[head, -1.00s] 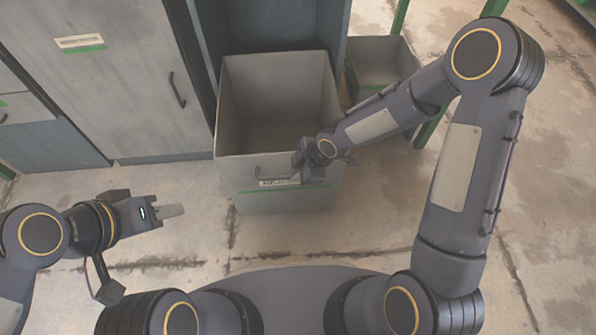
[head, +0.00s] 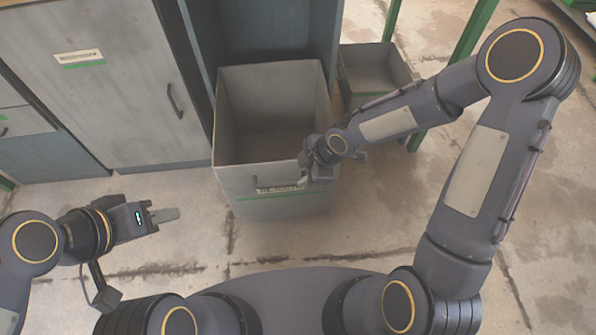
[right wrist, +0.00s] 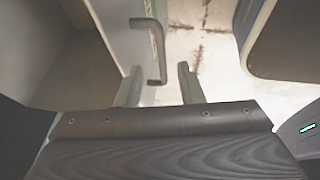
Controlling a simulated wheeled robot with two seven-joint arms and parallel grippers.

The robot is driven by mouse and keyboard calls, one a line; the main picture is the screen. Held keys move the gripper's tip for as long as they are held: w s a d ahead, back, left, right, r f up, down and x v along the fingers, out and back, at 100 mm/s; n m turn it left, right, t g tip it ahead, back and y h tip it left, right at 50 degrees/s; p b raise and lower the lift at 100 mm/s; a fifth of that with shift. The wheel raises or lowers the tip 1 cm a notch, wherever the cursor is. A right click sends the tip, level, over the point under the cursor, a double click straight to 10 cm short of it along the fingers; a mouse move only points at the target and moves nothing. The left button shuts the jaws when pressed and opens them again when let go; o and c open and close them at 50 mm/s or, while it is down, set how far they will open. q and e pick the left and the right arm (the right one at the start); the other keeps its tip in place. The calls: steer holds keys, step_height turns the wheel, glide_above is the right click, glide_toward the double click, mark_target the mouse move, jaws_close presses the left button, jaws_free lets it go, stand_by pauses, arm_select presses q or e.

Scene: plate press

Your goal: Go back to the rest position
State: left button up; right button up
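The open drawer (head: 228,178) is a deep grey box pulled out from the cabinet, with a dark bar handle on its front. My right gripper (head: 308,168) is at the right end of that front, by the handle. In the right wrist view, my right gripper (right wrist: 159,72) is open, with its two fingers apart and nothing held. The handle (right wrist: 154,52) shows just ahead of and between the fingertips; I cannot tell whether they touch it. My left gripper (head: 166,214) is over bare floor left of the drawer, seen edge-on, with nothing visible in it.
A closed grey cabinet door (head: 125,100) stands left of the drawer. A smaller grey bin (head: 376,66) sits behind my right forearm, beside green posts (head: 462,60). The concrete floor (head: 350,230) in front of the drawer is clear.

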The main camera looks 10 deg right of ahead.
steer(key=shift+s+d+r, duration=0.1)
steer(key=shift+d+r, duration=0.15)
steer(key=shift+r, duration=0.3)
